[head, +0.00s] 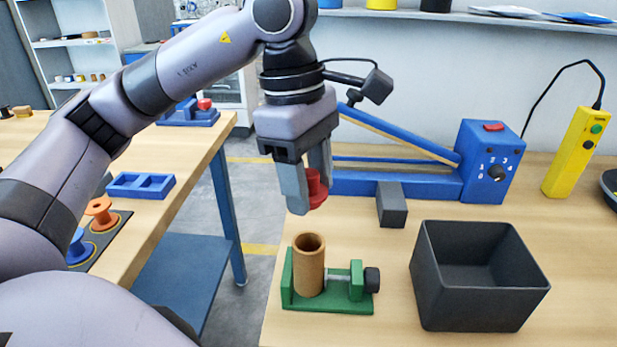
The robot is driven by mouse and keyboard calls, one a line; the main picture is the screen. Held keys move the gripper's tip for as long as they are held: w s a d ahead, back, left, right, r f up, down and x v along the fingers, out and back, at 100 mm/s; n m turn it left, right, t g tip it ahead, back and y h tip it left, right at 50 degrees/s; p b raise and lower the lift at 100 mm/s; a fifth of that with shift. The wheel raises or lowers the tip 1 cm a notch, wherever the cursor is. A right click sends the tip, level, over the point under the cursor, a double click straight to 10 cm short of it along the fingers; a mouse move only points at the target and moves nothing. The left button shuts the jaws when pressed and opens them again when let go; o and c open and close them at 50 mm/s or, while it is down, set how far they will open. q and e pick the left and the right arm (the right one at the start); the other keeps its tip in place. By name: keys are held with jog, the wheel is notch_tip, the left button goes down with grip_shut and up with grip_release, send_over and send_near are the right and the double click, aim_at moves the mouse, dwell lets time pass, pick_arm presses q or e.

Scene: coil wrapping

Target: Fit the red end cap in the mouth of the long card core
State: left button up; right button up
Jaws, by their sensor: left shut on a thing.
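The red end cap (317,189) is between the fingers of my left gripper (308,190), which is shut on it. The gripper points down and holds the cap in the air, above and slightly right of the card core. The long card core (310,268) is a brown tube standing upright in a green clamp (333,302), with its open mouth facing up. The cap and the mouth are apart. The fingers partly hide the cap. My right gripper is not in view.
A dark open bin (480,315) stands right of the clamp. A grey block (391,205) and a blue sealer (400,185) lie behind. A yellow control box (577,150) is at the right. Orange and blue spools (100,212) stand on the left table.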

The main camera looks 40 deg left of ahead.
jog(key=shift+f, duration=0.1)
pick_arm(q)
jog(key=shift+f+b, duration=0.45)
jog(key=shift+b, duration=0.1)
notch_tip(320, 180, down, 3)
jog(key=b, duration=0.2)
jog(key=shift+f+b, duration=0.1)
jog(key=shift+b, duration=0.3)
jog(key=shift+f+b, duration=0.7)
jog(key=shift+f, duration=0.15)
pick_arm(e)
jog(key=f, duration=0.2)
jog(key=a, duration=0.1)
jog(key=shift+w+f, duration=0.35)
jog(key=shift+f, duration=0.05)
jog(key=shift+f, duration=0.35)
pick_arm(q)
jog(key=shift+f+b, duration=0.8)
jog(key=shift+b, duration=0.1)
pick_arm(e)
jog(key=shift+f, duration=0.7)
pick_arm(q)
jog(key=shift+r, duration=0.15)
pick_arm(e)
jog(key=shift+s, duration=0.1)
pick_arm(q)
jog(key=shift+r+p, duration=0.35)
jog(key=shift+r, duration=0.05)
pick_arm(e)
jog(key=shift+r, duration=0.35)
